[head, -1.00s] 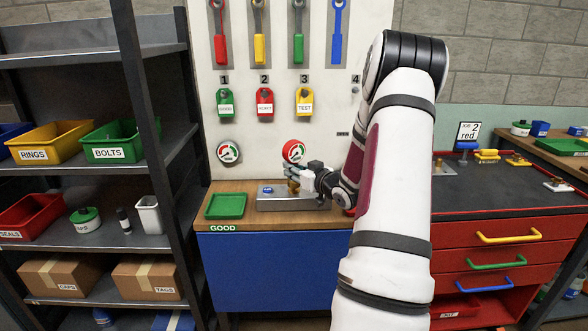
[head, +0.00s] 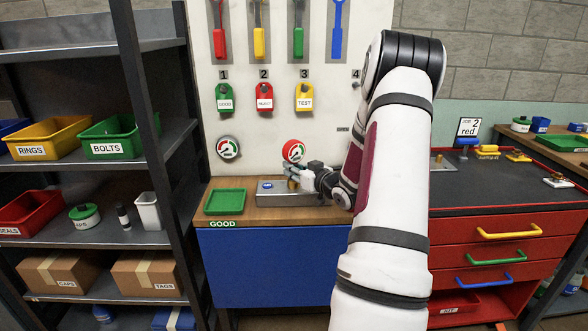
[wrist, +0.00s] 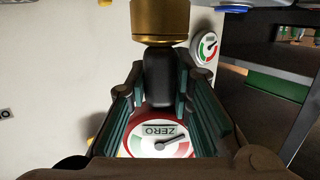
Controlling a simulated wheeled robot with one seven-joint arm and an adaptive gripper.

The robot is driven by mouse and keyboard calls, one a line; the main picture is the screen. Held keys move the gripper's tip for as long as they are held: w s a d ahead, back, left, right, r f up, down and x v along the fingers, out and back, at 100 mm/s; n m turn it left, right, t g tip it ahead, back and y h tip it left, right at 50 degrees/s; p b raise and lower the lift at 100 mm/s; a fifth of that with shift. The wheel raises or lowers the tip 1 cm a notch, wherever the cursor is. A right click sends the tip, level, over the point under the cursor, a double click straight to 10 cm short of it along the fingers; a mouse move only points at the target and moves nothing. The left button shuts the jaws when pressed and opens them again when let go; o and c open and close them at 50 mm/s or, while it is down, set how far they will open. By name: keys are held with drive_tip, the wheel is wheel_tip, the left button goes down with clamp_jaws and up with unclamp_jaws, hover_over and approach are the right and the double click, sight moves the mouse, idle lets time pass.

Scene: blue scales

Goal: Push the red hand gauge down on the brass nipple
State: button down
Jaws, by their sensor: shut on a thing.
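The red hand gauge (head: 293,151) stands upright above the grey block (head: 272,199) on the bench. Its red-rimmed dial, marked ZERO, shows upside down in the wrist view (wrist: 160,143). The brass nipple (head: 292,184) is on the block's right part, directly below the gauge; it appears large at the top of the wrist view (wrist: 160,22). My gripper (head: 297,171) is shut on the gauge's dark stem, between the dial and the brass. The stem's end meets the brass in the wrist view; how far it sits on it I cannot tell.
A green tray (head: 225,201) lies left of the block. A second gauge (head: 228,148) hangs on the white panel behind. A dark shelf rack (head: 145,150) stands at the left, and red drawers (head: 490,257) at the right.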

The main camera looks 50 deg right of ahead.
drive_tip(key=c, duration=1.3)
unclamp_jaws()
drive_tip(key=shift+c, duration=0.2)
drive_tip(key=shift+s, duration=0.1)
drive_tip(key=v, duration=1.2)
drive_tip(key=shift+a, duration=0.1)
